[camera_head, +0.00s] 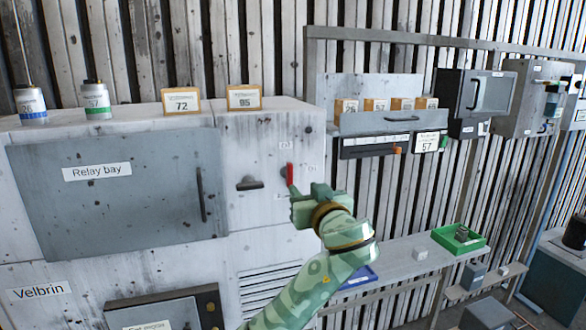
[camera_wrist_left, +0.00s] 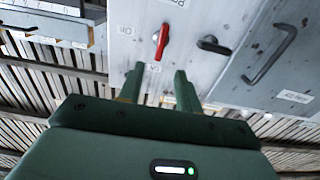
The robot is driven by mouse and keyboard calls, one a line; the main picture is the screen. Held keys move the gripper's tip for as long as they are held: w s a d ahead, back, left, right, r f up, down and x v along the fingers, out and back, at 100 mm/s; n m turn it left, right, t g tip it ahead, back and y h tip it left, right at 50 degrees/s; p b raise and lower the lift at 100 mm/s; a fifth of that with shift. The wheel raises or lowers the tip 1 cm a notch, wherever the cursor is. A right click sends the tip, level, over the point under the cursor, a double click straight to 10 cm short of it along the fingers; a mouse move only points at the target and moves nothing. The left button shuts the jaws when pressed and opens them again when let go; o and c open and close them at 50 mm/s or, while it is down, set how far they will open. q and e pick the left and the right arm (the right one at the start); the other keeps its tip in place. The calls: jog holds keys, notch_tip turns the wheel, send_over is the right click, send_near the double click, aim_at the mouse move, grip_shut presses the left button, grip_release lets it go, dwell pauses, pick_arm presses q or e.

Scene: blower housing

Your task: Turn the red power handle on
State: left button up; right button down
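The red power handle (camera_head: 290,175) is on the pale cabinet front, roughly vertical in the head view, with small labels around it. In the left wrist view the red handle (camera_wrist_left: 161,40) lies just beyond my fingertips, and a label reading "On" (camera_wrist_left: 126,30) is to its left. My left gripper (camera_head: 302,197) is just below and right of the handle in the head view. In the left wrist view my left gripper (camera_wrist_left: 159,80) is open, with empty space between its two fingers and the handle ahead of that gap. I see no contact. My right gripper is not in view.
A dark latch (camera_head: 249,184) is left of the handle, beside the grey Relay bay door (camera_head: 115,205) with its bar handle. A shelf (camera_head: 400,262) below bears a green tray (camera_head: 478,249) and a blue tray (camera_head: 368,272).

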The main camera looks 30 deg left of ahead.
aim_at(291, 175)
pick_arm(q)
jog(key=p+x, duration=0.3)
jog(key=x, duration=0.7)
jog(key=shift+f, duration=0.1)
jog(key=shift+c, duration=0.3)
jog(key=shift+w+a, duration=0.1)
grip_shut()
